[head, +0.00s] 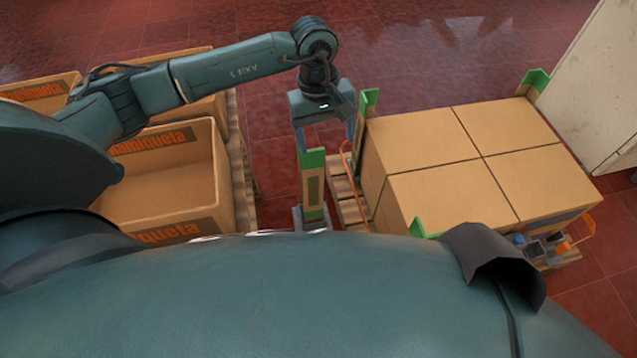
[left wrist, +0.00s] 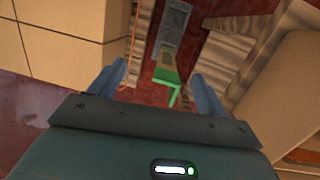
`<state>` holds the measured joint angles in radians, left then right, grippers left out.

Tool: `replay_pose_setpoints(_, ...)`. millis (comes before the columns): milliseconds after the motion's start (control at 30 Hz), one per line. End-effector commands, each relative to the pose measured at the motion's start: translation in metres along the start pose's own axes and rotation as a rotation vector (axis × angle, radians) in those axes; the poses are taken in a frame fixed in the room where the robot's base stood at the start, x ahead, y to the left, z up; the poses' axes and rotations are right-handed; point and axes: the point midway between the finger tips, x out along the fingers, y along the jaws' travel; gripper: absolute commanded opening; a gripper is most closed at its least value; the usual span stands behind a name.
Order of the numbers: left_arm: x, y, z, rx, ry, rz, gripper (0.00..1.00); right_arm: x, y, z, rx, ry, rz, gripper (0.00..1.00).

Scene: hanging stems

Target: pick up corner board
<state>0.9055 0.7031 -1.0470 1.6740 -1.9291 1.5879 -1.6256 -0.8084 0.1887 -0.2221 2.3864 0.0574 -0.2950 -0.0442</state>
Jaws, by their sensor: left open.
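A tan corner board (head: 313,188) with a green top stands upright in a grey holder (head: 311,222) between the crates and the pallet of boxes. My left gripper (head: 326,146) is open above it, fingers pointing down, one finger close to the green top. In the left wrist view, the corner board (left wrist: 166,68) shows end-on between the two open fingers (left wrist: 155,80), its green edge towards me. I cannot tell whether a finger touches it. The holder (left wrist: 174,27) shows beyond it. My right gripper is not in view.
Cardboard boxes (head: 470,155) stand on a pallet (head: 350,205) at the right, with green-topped corner boards (head: 368,103) at corners. An orange strap (head: 346,160) hangs beside them. Open crates (head: 165,185) stand at the left. Red tiled floor lies between; a pale panel (head: 600,80) is far right.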

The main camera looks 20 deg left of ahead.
Motion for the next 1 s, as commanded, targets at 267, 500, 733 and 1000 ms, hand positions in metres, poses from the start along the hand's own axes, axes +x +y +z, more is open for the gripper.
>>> replay_pose_setpoints(267, 0.012, -0.02, -0.035, 0.05, 0.12, -0.099, 0.76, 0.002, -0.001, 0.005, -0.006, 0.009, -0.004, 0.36)
replay_pose_setpoints(500, 0.055, -0.023, -0.04, 0.049, 0.118, -0.093, 0.76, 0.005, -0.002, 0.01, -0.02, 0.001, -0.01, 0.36)
replay_pose_setpoints(733, 0.07, -0.025, -0.042, 0.048, 0.119, -0.09, 0.76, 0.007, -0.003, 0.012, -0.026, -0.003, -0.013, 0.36)
replay_pose_setpoints(1000, 0.102, -0.034, -0.049, 0.047, 0.117, -0.092, 0.76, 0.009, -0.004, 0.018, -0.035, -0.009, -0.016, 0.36)
